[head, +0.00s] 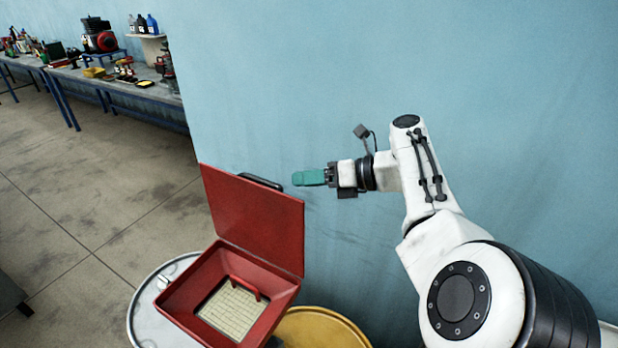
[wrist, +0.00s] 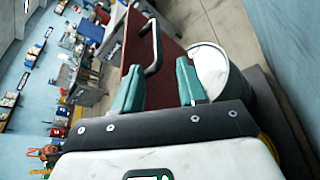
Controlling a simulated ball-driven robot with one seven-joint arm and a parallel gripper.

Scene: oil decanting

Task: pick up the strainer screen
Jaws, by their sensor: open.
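The strainer screen (head: 229,311) is a pale mesh panel with a red handle (head: 246,286). It lies in the bottom of the open red funnel box (head: 179,300). The box's red lid (head: 255,225) stands raised, with a dark handle (head: 262,181) at its top edge. My gripper (head: 300,178) has teal fingers and is held level and empty beside the lid's top right, above the screen's height. In the wrist view the fingers (wrist: 160,85) are apart, with the lid (wrist: 135,50) and its black handle (wrist: 152,45) beyond them. The screen is hidden there.
The box sits on a white drum (head: 146,308), whose top also shows in the wrist view (wrist: 210,72). A yellow drum (head: 322,330) stands beside it. A blue wall (head: 520,90) is close behind my arm. Cluttered workbenches (head: 150,92) stand far left, beyond open floor (head: 90,190).

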